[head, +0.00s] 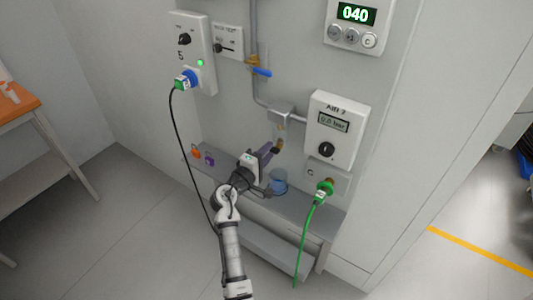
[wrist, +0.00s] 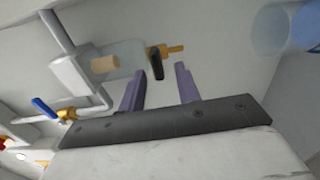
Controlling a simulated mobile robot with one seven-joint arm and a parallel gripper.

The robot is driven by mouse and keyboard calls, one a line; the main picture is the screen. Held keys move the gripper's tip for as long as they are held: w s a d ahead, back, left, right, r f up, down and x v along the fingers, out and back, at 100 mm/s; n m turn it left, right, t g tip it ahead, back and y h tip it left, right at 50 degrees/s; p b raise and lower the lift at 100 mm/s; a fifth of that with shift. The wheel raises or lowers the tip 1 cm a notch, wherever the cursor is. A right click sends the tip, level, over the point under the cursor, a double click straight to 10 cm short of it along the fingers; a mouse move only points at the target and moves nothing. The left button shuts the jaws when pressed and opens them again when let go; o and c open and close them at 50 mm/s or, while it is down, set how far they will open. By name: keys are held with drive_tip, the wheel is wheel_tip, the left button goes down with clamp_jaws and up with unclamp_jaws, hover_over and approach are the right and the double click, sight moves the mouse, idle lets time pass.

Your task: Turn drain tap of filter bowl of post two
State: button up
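The filter bowl (head: 280,131) is a clear cup under a grey block on the pipe, on the wall panel. It also shows in the wrist view (wrist: 125,57), with a tan element inside. The drain tap (wrist: 156,66) has a black lever on a brass body at the bowl's end. In the head view the tap (head: 277,149) is small and partly covered by my gripper (head: 270,153). In the wrist view my gripper (wrist: 161,70) is open, its purple-grey fingers on either side of the black lever near their tips. I cannot see contact with the lever.
A blue clear cup (head: 279,181) stands on the ledge below the bowl. A blue-handled valve (head: 260,71) is on the pipe above. The pressure box (head: 337,130) is at right, with a green plugged hose (head: 324,190) below. Two padlocks (head: 203,156) are at left.

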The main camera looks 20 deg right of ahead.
drive_tip(key=b+v, duration=0.3)
drive_tip(key=v, duration=1)
drive_tip(key=shift+s+a+b, duration=0.25)
drive_tip(key=shift+a+b, duration=0.05)
drive_tip(key=shift+b, duration=0.1)
